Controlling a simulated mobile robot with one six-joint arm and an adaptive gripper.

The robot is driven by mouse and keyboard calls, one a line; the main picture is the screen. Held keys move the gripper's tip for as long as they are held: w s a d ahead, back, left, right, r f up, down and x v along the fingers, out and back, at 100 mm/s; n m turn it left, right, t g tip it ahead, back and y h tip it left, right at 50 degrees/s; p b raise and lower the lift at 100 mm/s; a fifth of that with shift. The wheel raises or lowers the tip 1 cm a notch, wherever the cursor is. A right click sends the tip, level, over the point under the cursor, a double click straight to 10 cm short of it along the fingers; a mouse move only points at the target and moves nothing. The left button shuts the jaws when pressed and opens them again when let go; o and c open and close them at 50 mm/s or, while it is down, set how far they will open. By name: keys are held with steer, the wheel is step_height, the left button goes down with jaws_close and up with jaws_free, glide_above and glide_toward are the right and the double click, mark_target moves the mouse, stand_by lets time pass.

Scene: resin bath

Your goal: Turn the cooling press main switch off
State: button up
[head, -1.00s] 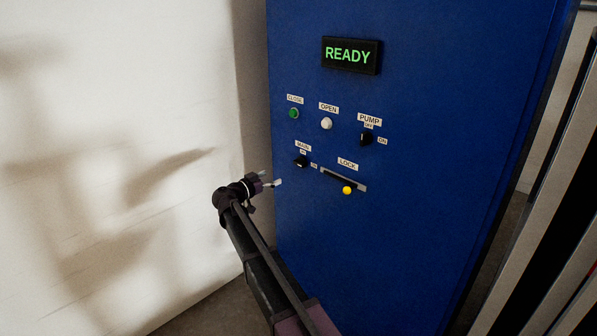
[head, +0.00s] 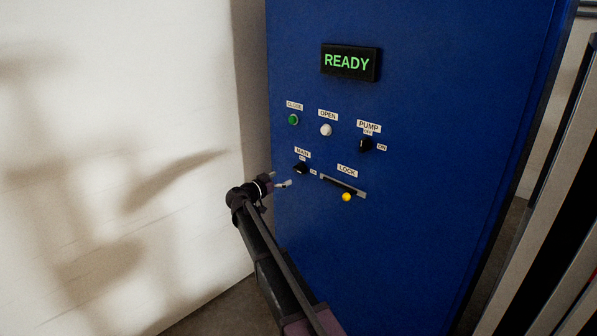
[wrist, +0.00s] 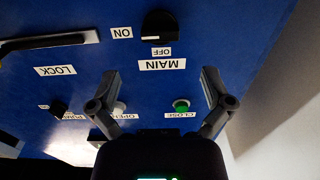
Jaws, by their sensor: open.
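The MAIN switch (head: 300,169) is a black rotary knob low on the left of the blue press panel (head: 420,230). Its OFF label is above it and its ON label (head: 313,172) is to its right. The knob seems turned toward ON, with a short white mark on its ON side in the wrist view (wrist: 160,27), where the panel appears upside down. My gripper (head: 281,179) is open and empty, just left of and slightly below the knob in the head view. In the wrist view its fingertips (wrist: 160,78) are spread and apart from the knob.
A lock slider with a yellow knob (head: 346,197) sits right of the switch. The green CLOSE button (head: 293,119), white OPEN button (head: 326,130) and PUMP switch (head: 366,145) are above. A display (head: 350,62) reads READY. A pale wall (head: 120,120) stands at left.

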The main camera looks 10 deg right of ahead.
mark_target(297, 171)
steer(key=x, duration=0.8)
steer(key=shift+w+d, duration=0.2)
steer(key=shift+d, duration=0.1)
steer(key=c, duration=1.1)
